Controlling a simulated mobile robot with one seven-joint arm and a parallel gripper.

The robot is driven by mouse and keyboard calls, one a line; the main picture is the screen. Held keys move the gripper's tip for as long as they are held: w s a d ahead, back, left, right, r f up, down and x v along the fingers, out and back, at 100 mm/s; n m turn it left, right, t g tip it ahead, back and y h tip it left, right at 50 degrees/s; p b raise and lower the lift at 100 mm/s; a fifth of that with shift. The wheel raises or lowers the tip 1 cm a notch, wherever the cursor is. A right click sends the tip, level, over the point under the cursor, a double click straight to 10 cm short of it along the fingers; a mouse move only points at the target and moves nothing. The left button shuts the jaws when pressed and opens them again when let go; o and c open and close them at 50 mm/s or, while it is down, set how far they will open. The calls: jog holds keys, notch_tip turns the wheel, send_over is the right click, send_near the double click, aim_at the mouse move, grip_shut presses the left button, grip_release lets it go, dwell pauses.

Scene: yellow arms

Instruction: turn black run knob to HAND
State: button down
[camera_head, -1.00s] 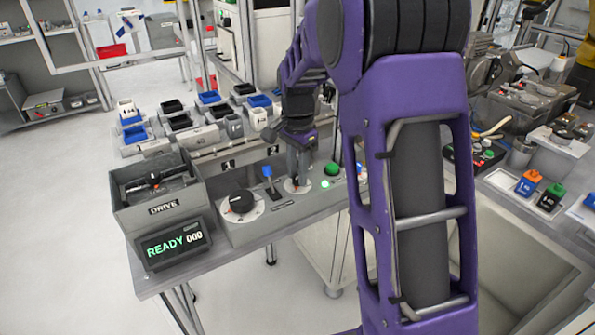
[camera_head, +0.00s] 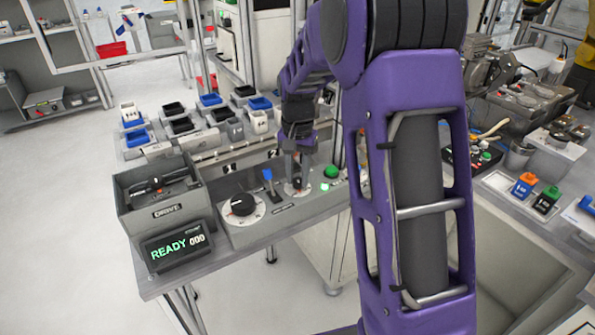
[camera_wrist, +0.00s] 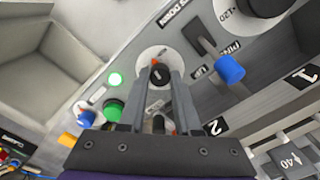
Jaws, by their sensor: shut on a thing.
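The black run knob (camera_wrist: 159,73) sits on a round white dial in the wrist view, with a pale line across its face and an orange mark at its edge. My gripper (camera_wrist: 160,78) is shut on it, one grey finger on each side. In the head view my gripper (camera_head: 297,183) reaches straight down to the white dial (camera_head: 288,190) on the grey panel. The fingers and wrist hide most of the knob there. The dial's lettering is too small to read.
A larger black knob (camera_head: 242,203) and a blue-tipped lever (camera_head: 267,175) stand left of my gripper. A green button (camera_head: 333,172) and a lit green lamp (camera_head: 325,187) are close on its right. A READY 000 display (camera_head: 178,247) is at the panel's left.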

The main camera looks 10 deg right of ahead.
aim_at(297, 179)
jog(key=n+p, duration=0.1)
jog(key=n, duration=0.5)
jog(key=shift+r+n+p, duration=0.1)
jog(key=shift+n+p, duration=0.2)
jog(key=shift+p, duration=0.1)
jog(key=n+p, duration=0.1)
jog(key=n, duration=0.4)
dwell(0.3)
jog(key=c, duration=0.6)
grip_release()
notch_tip(297, 179, up, 17)
jog(key=p, duration=0.1)
jog(key=shift+r+p, duration=0.15)
jog(key=shift+p, duration=0.15)
jog(key=shift+a+n, duration=0.1)
jog(key=shift+n, duration=0.2)
